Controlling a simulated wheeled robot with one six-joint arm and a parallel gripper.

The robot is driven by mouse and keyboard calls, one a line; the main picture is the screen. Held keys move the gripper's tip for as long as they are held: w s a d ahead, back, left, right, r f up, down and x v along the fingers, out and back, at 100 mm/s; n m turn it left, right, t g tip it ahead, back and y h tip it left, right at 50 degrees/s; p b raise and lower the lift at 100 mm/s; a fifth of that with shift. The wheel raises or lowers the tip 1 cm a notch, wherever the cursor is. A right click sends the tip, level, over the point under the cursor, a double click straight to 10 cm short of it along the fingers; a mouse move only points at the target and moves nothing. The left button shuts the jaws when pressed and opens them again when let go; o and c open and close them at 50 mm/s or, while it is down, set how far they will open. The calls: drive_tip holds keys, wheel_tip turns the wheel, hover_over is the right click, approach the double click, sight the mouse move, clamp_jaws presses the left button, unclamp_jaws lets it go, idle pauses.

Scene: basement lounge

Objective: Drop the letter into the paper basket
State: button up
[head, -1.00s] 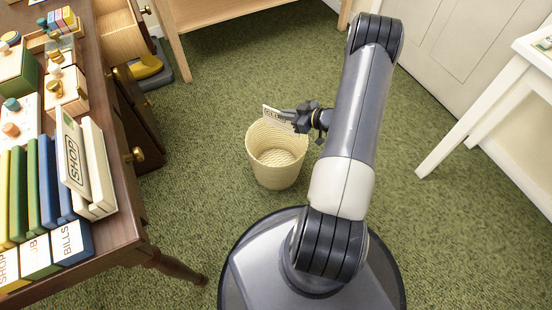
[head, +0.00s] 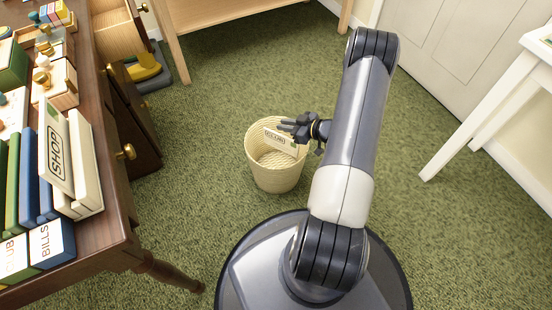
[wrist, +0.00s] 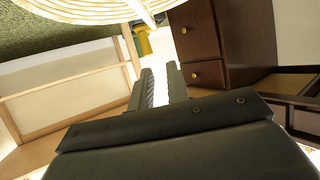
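In the wrist view the gap between the fingers (wrist: 161,75) shows no letter.
A dark wooden desk (head: 125,225) with binders, boxes and open drawers stands at the left. A light wooden shelf (head: 178,45) is at the back, and a white table (head: 480,105) at the right. Green carpet around the basket is clear.

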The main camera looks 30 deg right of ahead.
drive_tip(key=o, duration=0.3)
drive_tip(key=p+v, duration=0.3)
drive_tip(key=v, duration=0.8)
drive_tip(key=shift+w+a, duration=0.1)
drive_tip(key=shift+w, duration=0.05)
drive_tip(key=b+x, duration=0.3)
drive_tip(key=x, duration=0.8)
drive_tip(key=shift+a+f, duration=0.1)
drive_tip(key=shift+f, duration=0.15)
wheel_tip(320, 180, up, 6)
drive_tip(key=p, duration=0.4)
drive_tip(key=shift+d+r, duration=0.15)
drive_tip(key=shift+d, duration=0.05)
